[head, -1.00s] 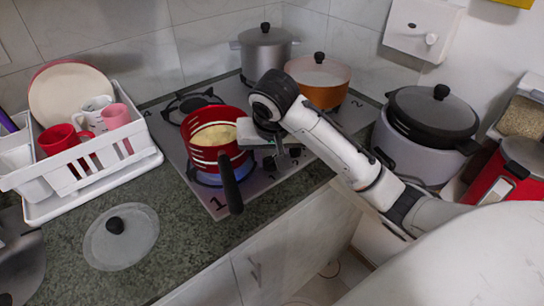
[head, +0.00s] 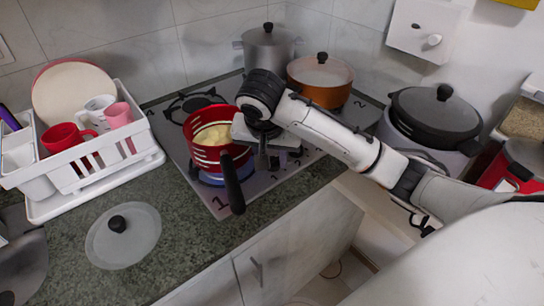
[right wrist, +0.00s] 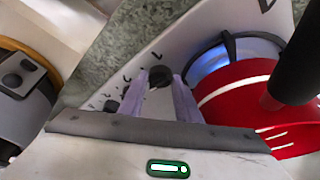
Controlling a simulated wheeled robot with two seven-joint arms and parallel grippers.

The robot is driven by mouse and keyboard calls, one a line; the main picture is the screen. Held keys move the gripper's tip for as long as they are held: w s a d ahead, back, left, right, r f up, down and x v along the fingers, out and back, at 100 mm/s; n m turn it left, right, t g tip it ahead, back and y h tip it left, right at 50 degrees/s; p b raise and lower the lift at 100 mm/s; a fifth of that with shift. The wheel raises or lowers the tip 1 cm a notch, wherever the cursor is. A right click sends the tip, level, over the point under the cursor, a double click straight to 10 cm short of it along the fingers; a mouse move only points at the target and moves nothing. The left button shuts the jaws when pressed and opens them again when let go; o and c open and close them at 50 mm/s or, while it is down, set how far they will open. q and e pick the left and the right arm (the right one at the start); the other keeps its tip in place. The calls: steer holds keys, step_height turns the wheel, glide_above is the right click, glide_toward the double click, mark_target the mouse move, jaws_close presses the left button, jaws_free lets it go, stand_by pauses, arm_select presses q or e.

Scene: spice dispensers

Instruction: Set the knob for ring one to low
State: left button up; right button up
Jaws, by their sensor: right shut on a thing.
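The stove (head: 215,203) carries printed burner numbers, with a "1" at its front left corner. A red pot (head: 203,155) with pale yellow food sits on ring one, and a blue glow shows under it. My right gripper (head: 263,162) is over the stove's front strip, just right of the pot. In the right wrist view its fingers (right wrist: 161,90) are closed around a dark round knob (right wrist: 160,76), the one nearest the lit ring. In the head view the gripper hides this knob. The knob's exact setting cannot be read. My left gripper is not in view.
The pot's black handle (head: 232,184) sticks out toward the front, close to my right gripper. An orange pot (head: 322,92) and a grey pot (head: 268,52) stand behind. A glass lid (head: 124,240) and a white dish rack (head: 92,172) are at the left.

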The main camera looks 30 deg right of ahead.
steer(key=o, duration=1.1)
steer(key=shift+r, duration=0.1)
steer(key=shift+c, duration=0.2)
